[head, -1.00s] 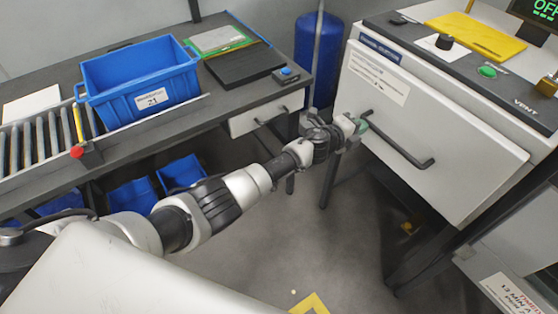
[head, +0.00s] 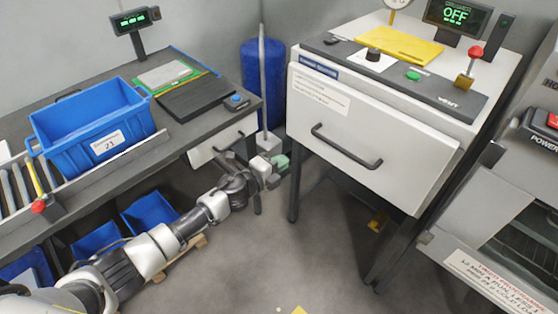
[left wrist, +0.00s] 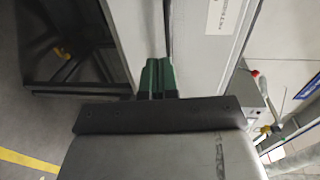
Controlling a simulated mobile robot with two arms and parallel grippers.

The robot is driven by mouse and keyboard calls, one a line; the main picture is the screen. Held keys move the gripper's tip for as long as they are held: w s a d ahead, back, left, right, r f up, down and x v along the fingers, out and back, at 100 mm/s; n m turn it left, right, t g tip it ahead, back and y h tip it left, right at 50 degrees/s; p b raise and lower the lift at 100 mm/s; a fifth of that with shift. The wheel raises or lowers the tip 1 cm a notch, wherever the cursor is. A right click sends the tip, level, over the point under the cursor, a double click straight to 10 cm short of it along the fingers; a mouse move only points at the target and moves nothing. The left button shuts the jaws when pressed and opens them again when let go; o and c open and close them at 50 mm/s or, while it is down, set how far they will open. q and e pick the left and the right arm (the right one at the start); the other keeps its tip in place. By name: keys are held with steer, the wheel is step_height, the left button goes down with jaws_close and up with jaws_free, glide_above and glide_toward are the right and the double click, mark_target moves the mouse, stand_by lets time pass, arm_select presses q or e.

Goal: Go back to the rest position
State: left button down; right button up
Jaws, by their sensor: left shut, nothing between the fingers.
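My left arm comes in from the lower left in the head view. Its gripper (head: 279,163) is shut and empty. It is in front of the gap between the dark bench (head: 207,128) and the white cabinet (head: 375,158), apart from the cabinet's black handle (head: 346,147). In the left wrist view the green fingers (left wrist: 158,77) are together with nothing between them. My right gripper is not in view.
A blue crate (head: 44,131) stands on the bench at left. A blue cylinder (head: 262,90) stands behind the gripper. A machine (head: 500,215) is at the right. Grey floor (head: 290,250) is clear in the middle.

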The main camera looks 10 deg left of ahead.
arm_select(q)
steer(key=s+a+f+n+g+y, duration=0.1)
steer(key=s+a+f+n+y, duration=0.35)
steer(key=f, duration=0.55)
steer(key=s+a+f+n+g+y, duration=0.1)
steer(key=s+a+f+n+g, duration=0.15)
steer(key=s+f+n, duration=0.45)
steer(key=s+a+f+n+g+y, duration=0.1)
steer(key=s+a+f+n+y, duration=0.15)
steer(key=s+a+f, duration=0.7)
steer(key=s+f+n+g, duration=0.2)
steer(key=s+f, duration=0.3)
steer(key=s, duration=0.6)
steer(key=s+d+f+n+g+y, duration=0.1)
steer(key=s+f+n+g, duration=0.2)
steer(key=s+f, duration=0.3)
steer(key=s+f+n+g, duration=0.3)
steer(key=s+f, duration=0.3)
steer(key=s, duration=1)
steer(key=shift+s+d+n+y, duration=0.15)
steer(key=shift+d+n+y, duration=0.05)
steer(key=shift+n+y, duration=0.2)
